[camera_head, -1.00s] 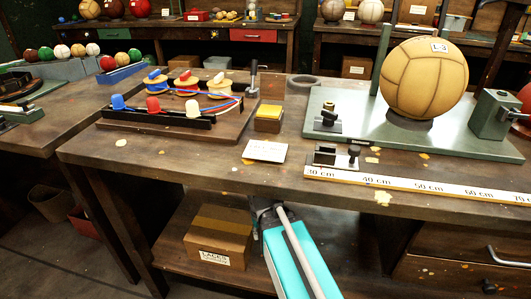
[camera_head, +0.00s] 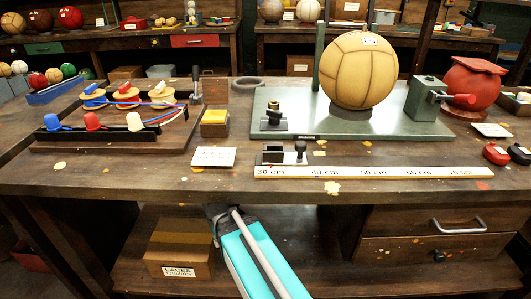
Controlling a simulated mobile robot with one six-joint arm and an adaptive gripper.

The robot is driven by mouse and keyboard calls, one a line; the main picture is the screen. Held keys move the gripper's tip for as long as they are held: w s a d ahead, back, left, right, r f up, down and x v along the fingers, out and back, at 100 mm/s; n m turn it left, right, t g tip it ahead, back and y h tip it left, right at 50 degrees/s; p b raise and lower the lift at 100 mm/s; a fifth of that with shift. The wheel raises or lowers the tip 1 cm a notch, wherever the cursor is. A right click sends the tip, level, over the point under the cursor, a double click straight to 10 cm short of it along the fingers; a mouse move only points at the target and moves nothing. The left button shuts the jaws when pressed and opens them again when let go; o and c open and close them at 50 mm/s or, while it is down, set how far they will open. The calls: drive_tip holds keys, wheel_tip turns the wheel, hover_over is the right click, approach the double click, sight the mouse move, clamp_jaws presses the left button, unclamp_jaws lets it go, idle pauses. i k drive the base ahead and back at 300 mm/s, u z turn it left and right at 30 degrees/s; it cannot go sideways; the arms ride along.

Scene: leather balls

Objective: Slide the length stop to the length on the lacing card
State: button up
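The length stop (camera_head: 284,153), a small dark block with a black knob, sits at the left end of the white ruler (camera_head: 345,172), near the 30 cm mark. The ruler's marks run from 30 cm at left to about 70 cm at right along the bench front. A white card (camera_head: 214,156), likely the lacing card, lies flat left of the stop. Its writing is too small to read. A teal and grey part of my arm (camera_head: 262,262) shows below the bench front. My gripper's fingers do not show.
A tan ball (camera_head: 357,69) stands on a green plate (camera_head: 400,130) behind the ruler. A rack of spools and laces (camera_head: 110,135) is at left, with a yellow block (camera_head: 215,122) beside it. A red capped ball (camera_head: 473,85) and small red and black items (camera_head: 496,153) are at right.

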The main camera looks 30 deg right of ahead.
sight(273, 154)
drive_tip(key=u, duration=0.05)
drive_tip(key=k, duration=1.35)
drive_tip(key=z, duration=0.45)
